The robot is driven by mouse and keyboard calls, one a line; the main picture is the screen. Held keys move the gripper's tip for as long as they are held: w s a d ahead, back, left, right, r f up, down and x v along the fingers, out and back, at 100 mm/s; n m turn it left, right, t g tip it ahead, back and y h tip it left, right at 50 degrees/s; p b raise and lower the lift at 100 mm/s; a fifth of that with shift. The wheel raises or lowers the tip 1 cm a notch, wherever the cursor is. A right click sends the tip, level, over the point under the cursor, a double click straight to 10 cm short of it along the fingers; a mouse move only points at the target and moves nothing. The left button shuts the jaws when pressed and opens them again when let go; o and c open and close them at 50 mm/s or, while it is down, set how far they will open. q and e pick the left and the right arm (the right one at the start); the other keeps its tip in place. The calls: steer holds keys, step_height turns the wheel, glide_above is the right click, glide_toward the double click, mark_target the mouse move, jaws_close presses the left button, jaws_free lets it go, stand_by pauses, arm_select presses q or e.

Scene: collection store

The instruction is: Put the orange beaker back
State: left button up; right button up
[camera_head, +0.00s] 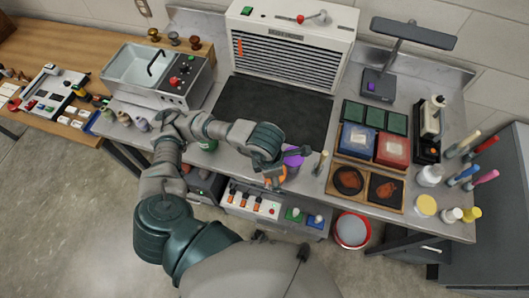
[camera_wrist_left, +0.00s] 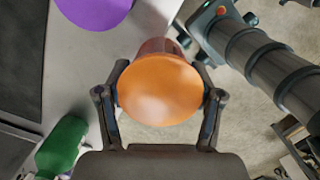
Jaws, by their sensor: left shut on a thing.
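The orange beaker (camera_wrist_left: 160,90) is between the two fingers of my left gripper (camera_wrist_left: 161,78) in the left wrist view, its round orange face toward the camera. The gripper is shut on it. In the head view the orange beaker (camera_head: 276,176) shows only in part below my left gripper (camera_head: 280,170), at the bench's front edge. The wrist view shows floor behind it, beside the bench edge. A purple round thing (camera_head: 294,158) is close by on the bench; it also shows in the wrist view (camera_wrist_left: 93,10). My right gripper is not in view.
A green bottle (camera_head: 208,145) stands near the bench front. A wooden tray (camera_head: 345,200) with dark pans is to the right. A control panel (camera_head: 252,203) and a red-rimmed bucket (camera_head: 352,231) are below the edge. The dark mat (camera_head: 265,105) is largely clear.

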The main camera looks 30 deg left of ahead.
arm_select(q)
steer(key=w+a, duration=0.2)
steer(key=w+a+p, duration=0.1)
steer(key=w+a, duration=0.1)
steer(key=a, duration=0.1)
steer(key=w+a+f, duration=0.1)
steer(key=w+a, duration=0.1)
steer(key=w, duration=0.1)
steer(key=shift+a, duration=0.25)
steer(key=shift+w+a, duration=0.2)
steer(key=shift+a, duration=0.1)
steer(key=shift+f, duration=0.35)
steer(key=shift+d+f+p, duration=0.2)
steer(key=shift+f, duration=0.35)
steer(key=shift+d+f+p, duration=0.15)
steer(key=shift+d+f, duration=0.05)
steer(key=shift+f, duration=0.3)
steer(key=shift+d+f, duration=0.15)
steer(key=shift+f, duration=0.15)
steer(key=shift+d, duration=0.2)
steer(key=shift+a, duration=0.2)
steer(key=o, duration=1.1)
steer(key=shift+a, duration=0.15)
steer(key=shift+o, duration=1.1)
steer(key=shift+a+f, duration=0.1)
steer(key=shift+a, duration=0.15)
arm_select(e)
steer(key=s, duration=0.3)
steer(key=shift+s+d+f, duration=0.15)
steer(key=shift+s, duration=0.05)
